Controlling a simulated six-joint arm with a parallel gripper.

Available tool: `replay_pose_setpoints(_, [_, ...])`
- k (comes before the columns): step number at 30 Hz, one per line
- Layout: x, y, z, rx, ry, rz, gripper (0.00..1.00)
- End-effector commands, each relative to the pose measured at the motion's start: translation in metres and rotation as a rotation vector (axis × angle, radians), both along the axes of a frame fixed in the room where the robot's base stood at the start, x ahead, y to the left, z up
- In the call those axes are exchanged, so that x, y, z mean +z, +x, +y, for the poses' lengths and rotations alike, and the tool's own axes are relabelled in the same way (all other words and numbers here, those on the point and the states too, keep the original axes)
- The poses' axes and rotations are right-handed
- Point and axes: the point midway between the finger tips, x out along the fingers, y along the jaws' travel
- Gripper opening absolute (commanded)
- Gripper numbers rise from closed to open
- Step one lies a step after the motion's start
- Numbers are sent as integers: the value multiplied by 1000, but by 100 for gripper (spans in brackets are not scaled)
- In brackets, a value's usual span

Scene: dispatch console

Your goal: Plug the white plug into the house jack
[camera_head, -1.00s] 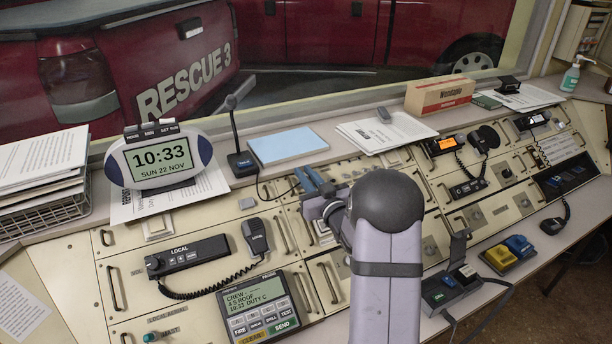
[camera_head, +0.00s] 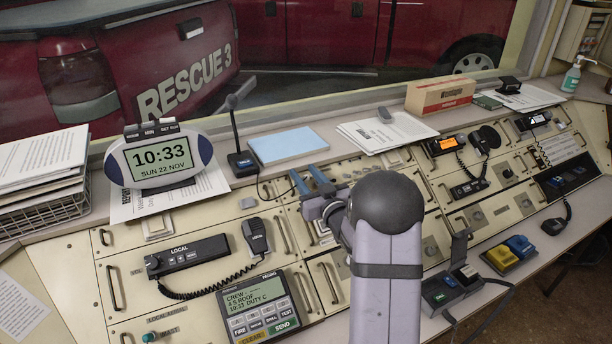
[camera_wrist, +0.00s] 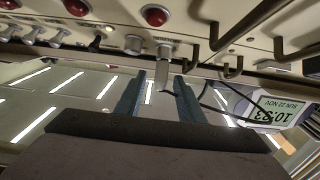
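My gripper (camera_head: 308,182) is above the middle of the console, near its back ledge, with its two blue fingers apart. In the wrist view my gripper (camera_wrist: 160,82) shows the fingers spread with a clear gap. A pale, narrow plug-like piece (camera_wrist: 164,56) sticks out from the panel just beyond the fingertips, roughly in line with the gap; it looks like the white plug, but I cannot be sure. No finger visibly touches it. A red round fitting (camera_wrist: 156,15) is beside it on the panel. I cannot tell which fitting is the house jack; labels are unreadable.
Metal pull handles (camera_wrist: 232,66) stand out close to the fingers. A desk microphone (camera_head: 241,163), a blue pad (camera_head: 288,145) and a clock (camera_head: 160,160) are on the back ledge. A handset (camera_head: 255,236) with a coiled cord and a keypad terminal (camera_head: 258,308) lie front left.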

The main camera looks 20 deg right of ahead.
Motion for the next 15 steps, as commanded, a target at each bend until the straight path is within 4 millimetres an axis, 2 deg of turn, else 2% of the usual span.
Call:
replay_pose_setpoints(8, [9, 0, 0, 0, -2, -2, 35])
replay_pose_setpoints(15, [43, 0, 0, 0, -4, -5, 35])
